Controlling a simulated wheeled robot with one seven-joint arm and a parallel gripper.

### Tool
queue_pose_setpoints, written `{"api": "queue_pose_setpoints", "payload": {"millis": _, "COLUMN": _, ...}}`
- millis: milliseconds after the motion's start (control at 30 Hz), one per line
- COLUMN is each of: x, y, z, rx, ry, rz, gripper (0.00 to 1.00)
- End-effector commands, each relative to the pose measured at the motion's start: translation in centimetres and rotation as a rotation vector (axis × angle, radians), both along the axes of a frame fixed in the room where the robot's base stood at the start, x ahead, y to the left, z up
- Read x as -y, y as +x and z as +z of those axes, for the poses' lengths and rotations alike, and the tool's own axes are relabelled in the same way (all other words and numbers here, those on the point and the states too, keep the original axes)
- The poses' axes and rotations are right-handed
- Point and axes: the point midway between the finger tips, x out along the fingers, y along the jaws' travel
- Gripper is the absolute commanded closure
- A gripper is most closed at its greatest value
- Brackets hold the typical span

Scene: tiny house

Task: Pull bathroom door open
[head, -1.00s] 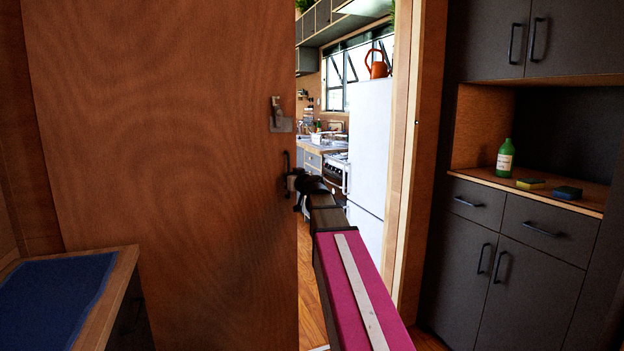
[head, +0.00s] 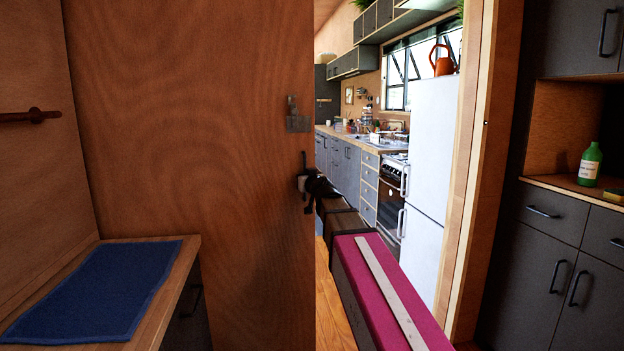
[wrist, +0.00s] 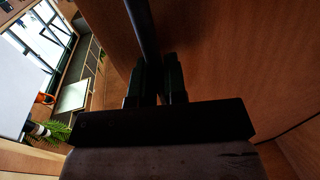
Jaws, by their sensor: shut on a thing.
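The wooden bathroom door (head: 190,150) stands ajar on the left of the head view, with an open gap between its right edge and the door frame (head: 474,170). A metal latch plate (head: 297,120) sits near that edge. My gripper (head: 308,184) is at the door's edge, just below the latch, at the dark handle. In the wrist view, the dark bar handle (wrist: 143,35) runs between the two fingers of my gripper (wrist: 157,82), which are shut on it. The handle's lower end is hidden by the fingers.
A counter with a blue towel (head: 95,285) stands at the lower left, beside the door. A white fridge (head: 428,150) and kitchen counters show through the gap. Dark cabinets (head: 555,240) with a green bottle (head: 590,165) stand at the right.

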Motion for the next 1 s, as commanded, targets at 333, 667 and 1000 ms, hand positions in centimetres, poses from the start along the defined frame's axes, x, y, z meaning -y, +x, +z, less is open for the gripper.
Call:
{"api": "queue_pose_setpoints", "payload": {"millis": 333, "x": 0.0, "y": 0.3, "z": -0.1, "rx": -0.002, "ry": 0.000, "rz": 0.000, "gripper": 0.65}}
{"api": "queue_pose_setpoints", "payload": {"millis": 667, "x": 0.1, "y": -0.1, "z": -0.1, "rx": -0.002, "ry": -0.001, "rz": 0.001, "gripper": 0.64}}
{"api": "queue_pose_setpoints", "payload": {"millis": 1000, "x": 1.1, "y": -3.7, "z": -0.1, "rx": -0.001, "ry": 0.000, "rz": 0.000, "gripper": 0.64}}
